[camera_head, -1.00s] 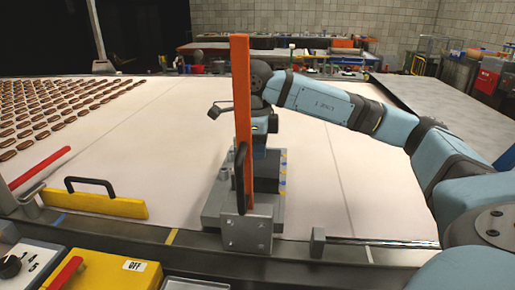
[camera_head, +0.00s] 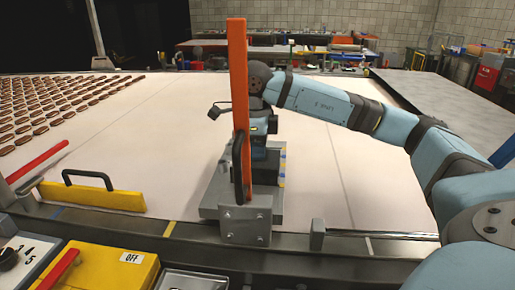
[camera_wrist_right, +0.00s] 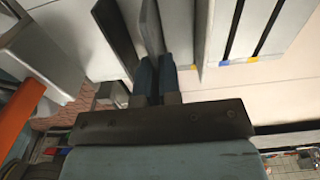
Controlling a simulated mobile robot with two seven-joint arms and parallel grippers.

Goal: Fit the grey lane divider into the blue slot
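My right gripper (camera_head: 259,152) points down behind the upright orange bar, which hides part of it. In the right wrist view its two blue fingers (camera_wrist_right: 156,78) are close together on a thin grey plate, apparently the grey lane divider (camera_wrist_right: 150,28). The plate stands on edge, among other upright grey plates. The slotted grey fixture (camera_head: 212,200) is under the gripper. Its dark slots (camera_wrist_right: 235,30) show to the right in the wrist view, with a blue mark (camera_wrist_right: 223,62) and a yellow mark (camera_wrist_right: 252,58). I cannot tell whether the divider is inside a slot. My left gripper is not in view.
The orange bar (camera_head: 238,70) rises from a grey bracket (camera_head: 245,225) at the belt's front edge. A yellow bar with a black handle (camera_head: 95,197) lies left. Rows of biscuits (camera_head: 50,105) cover the belt's far left. The pale belt (camera_head: 385,165) is clear right of the fixture.

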